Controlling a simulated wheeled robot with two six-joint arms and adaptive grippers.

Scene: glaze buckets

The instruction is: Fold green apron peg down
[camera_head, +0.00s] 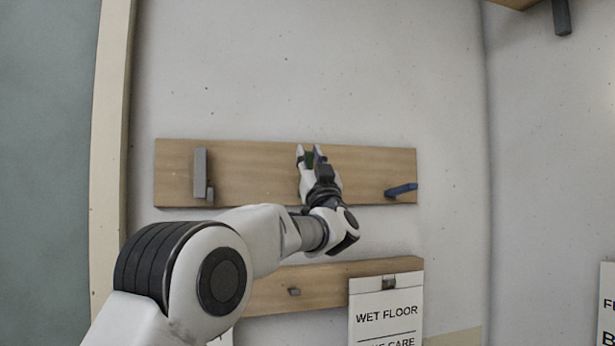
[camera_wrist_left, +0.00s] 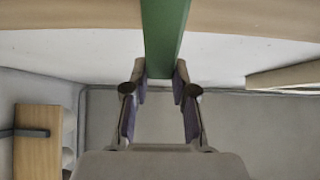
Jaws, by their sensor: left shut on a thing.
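The green apron peg (camera_wrist_left: 165,35) shows in the left wrist view as a long flat green bar, running from the top edge down to between my fingertips. In the head view only a small green part of the peg (camera_head: 310,158) shows between the fingers, in front of the upper wooden board (camera_head: 250,175). My left gripper (camera_head: 311,156) is shut on the peg; its fingers (camera_wrist_left: 160,78) lie on both sides of the bar in the wrist view. The gripper hides most of the peg and its mount in the head view. My right gripper is not in view.
The wall above is clear.

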